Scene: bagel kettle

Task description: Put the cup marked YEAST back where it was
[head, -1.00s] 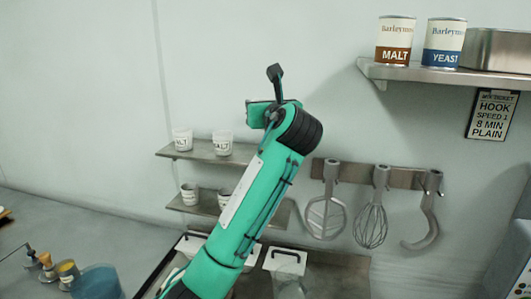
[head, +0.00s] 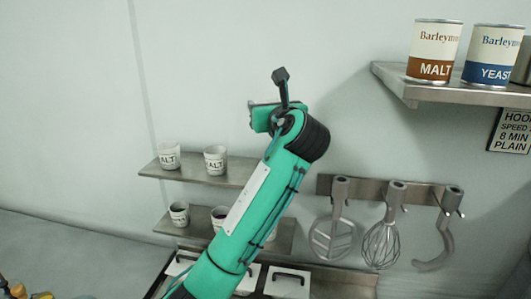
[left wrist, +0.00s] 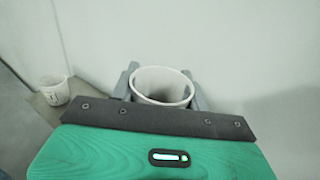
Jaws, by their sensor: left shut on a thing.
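My left gripper (head: 265,117) is raised in front of the wall, above and to the right of the upper small shelf (head: 205,176) in the head view. In the left wrist view its grey fingers (left wrist: 162,90) are shut on a white cup (left wrist: 160,82). The cup is seen from above, its mouth open, its marking hidden; the head view does not show it. Two marked white cups stand on the upper shelf, the left cup (head: 169,156) and the right cup (head: 215,160); both markings show "ALT". My right gripper is not in view.
A lower shelf (head: 276,240) holds small cups (head: 179,214), partly behind my arm. Mixer tools (head: 383,235) hang from a rack at the right. A high shelf (head: 420,90) bears MALT (head: 435,50) and YEAST (head: 492,54) cans. The wall above the upper small shelf is bare.

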